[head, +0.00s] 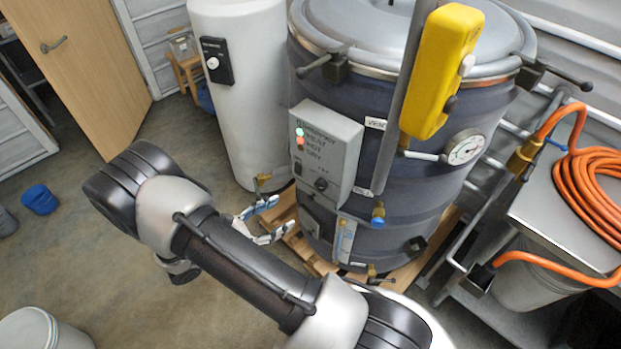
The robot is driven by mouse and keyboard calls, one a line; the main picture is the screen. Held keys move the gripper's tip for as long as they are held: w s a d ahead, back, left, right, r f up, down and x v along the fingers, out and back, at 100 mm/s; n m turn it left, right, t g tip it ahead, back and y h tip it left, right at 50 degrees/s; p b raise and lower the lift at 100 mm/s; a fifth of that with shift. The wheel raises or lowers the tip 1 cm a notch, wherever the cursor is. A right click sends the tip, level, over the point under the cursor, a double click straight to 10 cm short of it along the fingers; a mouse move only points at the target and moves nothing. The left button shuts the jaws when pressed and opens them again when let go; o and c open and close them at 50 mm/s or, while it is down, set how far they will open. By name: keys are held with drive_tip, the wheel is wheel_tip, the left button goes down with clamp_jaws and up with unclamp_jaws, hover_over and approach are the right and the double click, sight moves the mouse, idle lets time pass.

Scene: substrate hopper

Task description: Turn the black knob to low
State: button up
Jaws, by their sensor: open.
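A black knob (320,184) sits low on a grey control box (328,150), which is fixed to the front of the large dark drum. Its pointer setting is too small to read. The box has a green and a red light and printed lettering. My gripper (284,213) is open, its two pale, blue-marked fingers pointing right, below and left of the box. It appears apart from the knob, and nothing shows between the fingers. My arm crosses the foreground and hides part of the floor and the gripper's base.
The dark drum (400,200) stands on a wooden pallet (285,210). A yellow box (442,70) with two knobs hangs at upper right. A white tank (250,120) stands behind left. A metal table (545,210) with an orange hose (590,185) is at right. Floor at left is mostly clear.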

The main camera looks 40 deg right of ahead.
wheel_tip(320, 180, down, 5)
drive_tip(key=n+t+h+p, duration=0.1)
drive_tip(key=n+t, duration=0.3)
approach(319, 188)
drive_tip(key=shift+n+h, duration=0.3)
drive_tip(key=shift+n, duration=0.1)
drive_tip(key=d, duration=0.2)
drive_tip(key=w+d, duration=0.1)
drive_tip(key=d, duration=0.5)
drive_tip(key=shift+w+d+f+b, duration=0.15)
drive_tip(key=shift+w+d+b, duration=0.15)
drive_tip(key=shift+b, duration=0.1)
drive_tip(key=shift+a, duration=0.1)
drive_tip(key=c, duration=1.1)
